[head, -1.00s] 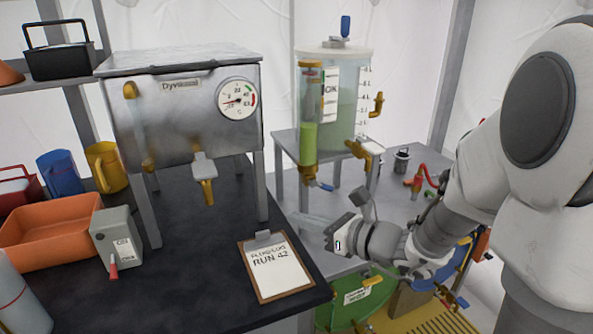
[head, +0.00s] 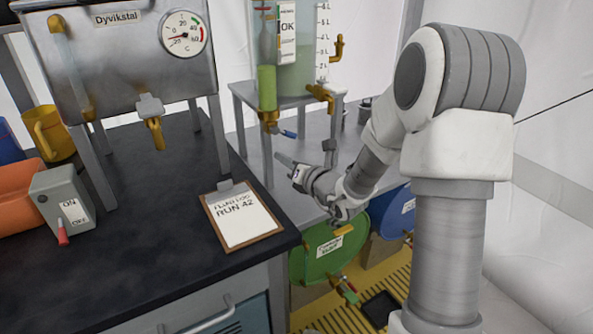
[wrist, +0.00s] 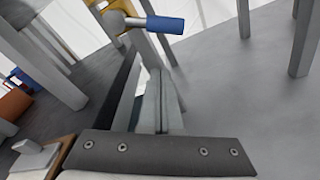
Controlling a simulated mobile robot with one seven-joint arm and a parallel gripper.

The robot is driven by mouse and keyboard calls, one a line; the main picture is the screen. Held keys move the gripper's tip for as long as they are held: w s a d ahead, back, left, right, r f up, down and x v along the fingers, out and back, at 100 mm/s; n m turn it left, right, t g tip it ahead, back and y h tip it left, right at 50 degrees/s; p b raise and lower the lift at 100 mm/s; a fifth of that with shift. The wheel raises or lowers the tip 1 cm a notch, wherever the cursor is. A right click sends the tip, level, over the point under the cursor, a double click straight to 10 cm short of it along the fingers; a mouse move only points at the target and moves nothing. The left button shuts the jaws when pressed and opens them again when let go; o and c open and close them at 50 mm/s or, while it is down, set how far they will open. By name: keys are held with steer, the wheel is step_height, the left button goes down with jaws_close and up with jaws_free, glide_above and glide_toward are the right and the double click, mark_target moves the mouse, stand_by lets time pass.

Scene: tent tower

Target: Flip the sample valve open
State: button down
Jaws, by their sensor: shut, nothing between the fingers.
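The sample valve (head: 270,121) is a small brass valve with a blue lever (head: 289,134), below the green-filled sight tube (head: 266,88) on the clear tank (head: 297,66). In the head view the lever sticks out to the right, tilted slightly down. In the wrist view the blue lever (wrist: 165,24) is near the top, beyond the fingertips. My gripper (head: 281,158) is shut and empty, just below the lever and apart from it. Its closed fingers (wrist: 158,90) point toward the valve in the wrist view.
The tank stands on a grey metal stand (head: 245,92) with legs near my gripper. A steel box with a gauge (head: 184,33) and a brass tap (head: 155,131) stands left. A clipboard (head: 241,217) lies at the black bench's edge. A green drum (head: 320,252) is below.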

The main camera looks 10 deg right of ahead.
mark_target(286, 133)
steer(key=r, duration=0.1)
steer(key=d+r, duration=0.2)
steer(key=shift+w+r, duration=0.15)
steer(key=shift+w, duration=0.15)
steer(key=shift+d+n, duration=0.1)
steer(key=shift+n, duration=0.2)
